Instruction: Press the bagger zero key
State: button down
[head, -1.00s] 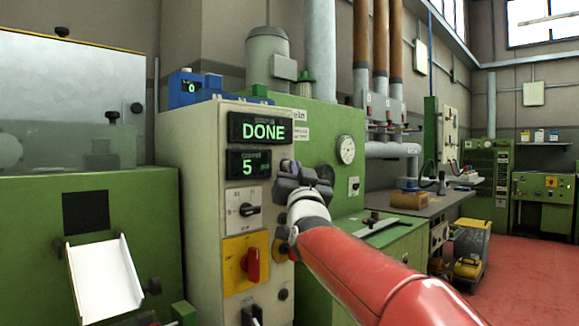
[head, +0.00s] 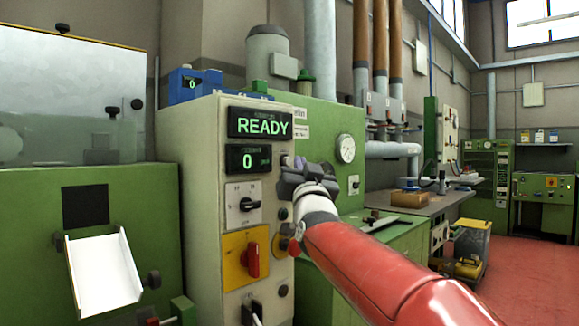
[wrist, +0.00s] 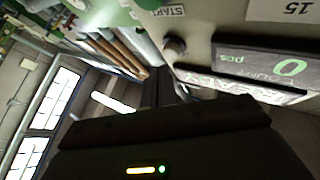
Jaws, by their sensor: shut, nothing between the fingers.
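The bagger's cream control cabinet (head: 180,140) stands left of centre in the head view. Its upper display (head: 260,124) reads READY and its counter display (head: 249,159) reads 0. The counter also shows upside down in the wrist view (wrist: 262,60). A small pale round key (head: 286,160) sits right of the counter; a round key beside the counter shows in the wrist view (wrist: 174,46). No zero label is legible on either. My gripper (head: 288,181) is shut and empty, just right of the counter, close to the panel. Whether it touches a key cannot be told.
Below the displays are a black rotary selector (head: 248,204) and a red switch (head: 252,261) on a yellow plate. Dark keys and a red button run down the panel's right side. A white chute (head: 103,272) sits left. Red floor (head: 530,285) is open at right.

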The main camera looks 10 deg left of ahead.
jog(key=s+d+b, duration=0.1)
jog(key=d+b, duration=0.1)
jog(key=s+d+b, duration=0.2)
dwell(0.6)
dwell(0.6)
jog(key=s+d+f+g+h+p, duration=0.1)
jog(key=s+d+f+g, duration=0.25)
jog(key=f, duration=0.35)
jog(key=s+d+f+g+h, duration=0.1)
jog(key=s+d+f+g, duration=0.2)
jog(key=s+f, duration=0.35)
jog(key=s+d+f+g+h+p, duration=0.1)
jog(key=s+d+f+g+h, duration=0.2)
jog(key=f, duration=0.5)
jog(key=s+d+f+g, duration=0.3)
jog(key=s+f+g, duration=0.1)
jog(key=s+f, duration=0.6)
jog(key=s+d+f+g+p, duration=0.1)
jog(key=s+d+f+g, duration=0.2)
jog(key=s+f, duration=0.7)
jog(key=shift+s+d+f+g+h+p, duration=0.2)
jog(key=shift+d+f+g+h+p, duration=0.15)
jog(key=shift+d, duration=0.35)
